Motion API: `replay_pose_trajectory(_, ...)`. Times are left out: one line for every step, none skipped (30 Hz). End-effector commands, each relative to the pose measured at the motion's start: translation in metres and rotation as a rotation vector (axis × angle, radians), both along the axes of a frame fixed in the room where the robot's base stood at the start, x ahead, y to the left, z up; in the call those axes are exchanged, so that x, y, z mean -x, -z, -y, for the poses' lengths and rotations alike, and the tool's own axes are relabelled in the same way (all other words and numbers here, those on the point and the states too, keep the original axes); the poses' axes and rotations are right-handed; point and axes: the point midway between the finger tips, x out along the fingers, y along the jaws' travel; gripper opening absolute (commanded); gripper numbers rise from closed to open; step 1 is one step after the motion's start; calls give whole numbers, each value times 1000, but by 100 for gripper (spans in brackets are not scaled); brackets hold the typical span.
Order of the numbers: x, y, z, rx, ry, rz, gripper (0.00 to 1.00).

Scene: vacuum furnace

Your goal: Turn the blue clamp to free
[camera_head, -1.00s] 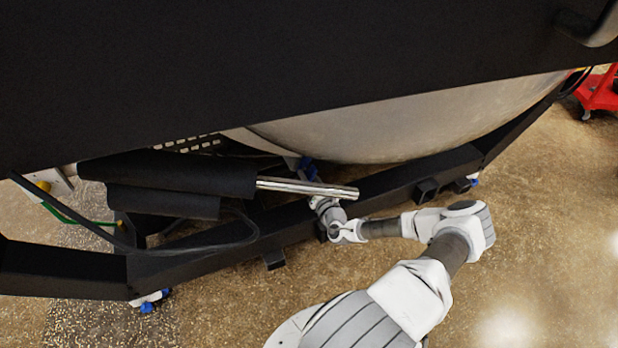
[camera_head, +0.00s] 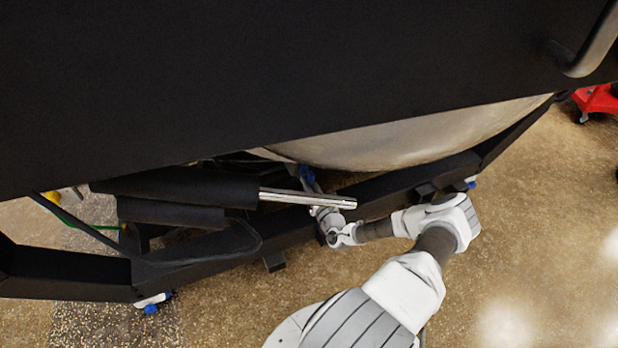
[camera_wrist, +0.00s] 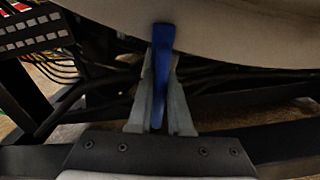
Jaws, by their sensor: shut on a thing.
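The blue clamp (camera_wrist: 163,45) stands upright in the middle of the wrist view, its top against the pale rounded tank. My gripper (camera_wrist: 159,95) is shut on the clamp, with one grey finger on each side of it. The clamp's lower end runs down between the fingers. The silver rod hides part of my gripper there.
A silver rod (camera_head: 300,197) from a black cylinder crosses just over my wrist. A black frame beam (camera_head: 400,182) runs below the tank (camera_head: 410,135). Cables and a slotted panel (camera_wrist: 30,35) lie left in the wrist view. Open floor (camera_head: 540,240) is at right.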

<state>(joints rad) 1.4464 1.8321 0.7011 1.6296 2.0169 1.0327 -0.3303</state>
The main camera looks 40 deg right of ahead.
Motion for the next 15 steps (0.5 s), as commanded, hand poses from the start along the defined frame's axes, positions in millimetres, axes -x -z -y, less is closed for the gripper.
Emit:
replay_pose_trajectory(-1, -7, -2, 40, -4, -12, 0)
replay_pose_trajectory(-1, -7, -2, 68, -4, -18, 0)
replay_pose_trajectory(-1, -7, -2, 102, -4, -28, 0)
replay_pose_trajectory(-1, -7, -2, 130, -3, -33, 0)
replay_pose_trajectory(-1, -7, -3, 157, -3, -40, 0)
replay_pose_trajectory(-1, -6, -3, 195, -3, -49, 0)
replay_pose_trajectory(-1, -6, -3, 221, -3, -54, 0)
replay_pose_trajectory(-1, -6, -3, 250, -2, -62, 0)
replay_pose_trajectory(-1, -6, -3, 287, -3, -71, 0)
replay_pose_trajectory(-1, -6, -3, 315, -3, -77, 0)
replay_pose_trajectory(-1, -5, -3, 343, -2, -83, 0)
replay_pose_trajectory(-1, -5, -4, 380, -3, -92, 0)
replay_pose_trajectory(-1, -4, -4, 407, -3, -100, 0)
replay_pose_trajectory(-1, -4, -4, 434, -3, -105, 0)
replay_pose_trajectory(-1, -4, -4, 472, -2, -113, 0)
